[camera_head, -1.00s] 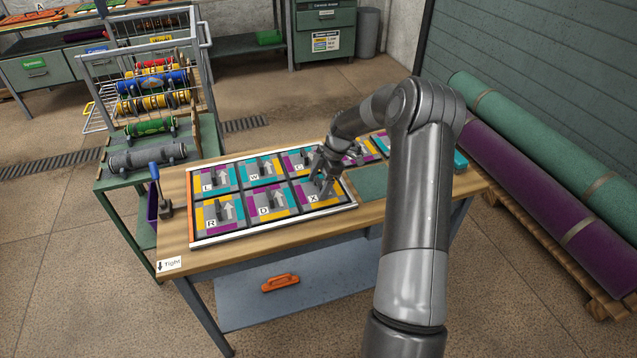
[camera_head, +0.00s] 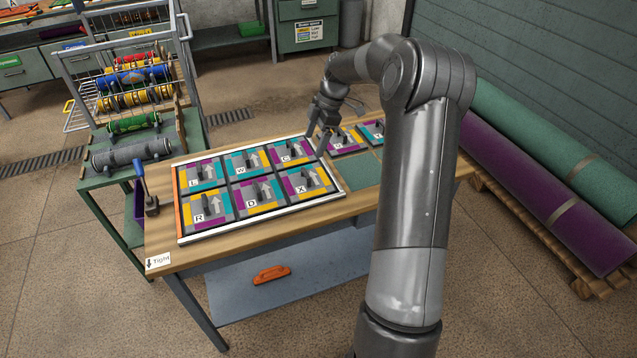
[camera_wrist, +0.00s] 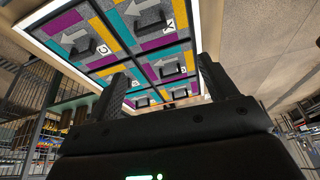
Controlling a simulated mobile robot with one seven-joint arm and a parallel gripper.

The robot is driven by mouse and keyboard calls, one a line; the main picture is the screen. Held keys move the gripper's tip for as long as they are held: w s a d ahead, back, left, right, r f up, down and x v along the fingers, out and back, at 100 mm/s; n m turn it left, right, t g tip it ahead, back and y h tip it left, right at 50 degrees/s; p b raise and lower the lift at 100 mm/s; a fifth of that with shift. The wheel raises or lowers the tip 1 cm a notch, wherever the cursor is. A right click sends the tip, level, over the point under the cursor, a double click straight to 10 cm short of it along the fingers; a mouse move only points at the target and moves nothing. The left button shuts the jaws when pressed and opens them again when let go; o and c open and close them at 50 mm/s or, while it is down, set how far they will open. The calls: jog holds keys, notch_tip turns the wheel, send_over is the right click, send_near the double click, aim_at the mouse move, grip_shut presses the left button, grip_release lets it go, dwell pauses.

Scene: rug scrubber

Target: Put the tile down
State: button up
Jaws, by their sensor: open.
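The X tile (camera_head: 305,183) lies flat in the front right place of the framed tray (camera_head: 262,222). The other places hold the L tile (camera_head: 203,174), W tile (camera_head: 245,165), C tile (camera_head: 290,156), R tile (camera_head: 208,208) and D tile (camera_head: 256,194). Each has a dark upright handle and a pale arrow. My gripper (camera_head: 321,143) is open and empty above the tray's right edge, apart from the X tile. In the wrist view its two fingers (camera_wrist: 158,85) stand wide apart, with the tray's tiles beyond them.
Two more tiles (camera_head: 348,138) lie on the bench right of the tray, partly behind my arm. A green mat (camera_head: 355,172) lies in front of them. Rolled rugs (camera_head: 560,190) lie at the right.

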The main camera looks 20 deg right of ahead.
jog(key=s+a+r+m+t+h, duration=0.1)
jog(key=s+a+r+m+h, duration=0.1)
jog(key=s+a+r+m, duration=0.4)
jog(key=s+a+r+m+t+h, duration=0.15)
jog(key=s+a+r, duration=0.25)
jog(key=s+r, duration=0.55)
jog(key=s+a+m+t, duration=0.3)
jog(key=s+m, duration=0.6)
jog(key=s, duration=1.2)
jog(key=shift+s+a+f+m, duration=0.2)
jog(key=shift+s+a+m, duration=0.1)
jog(key=shift+m, duration=0.05)
jog(key=shift+h, duration=0.25)
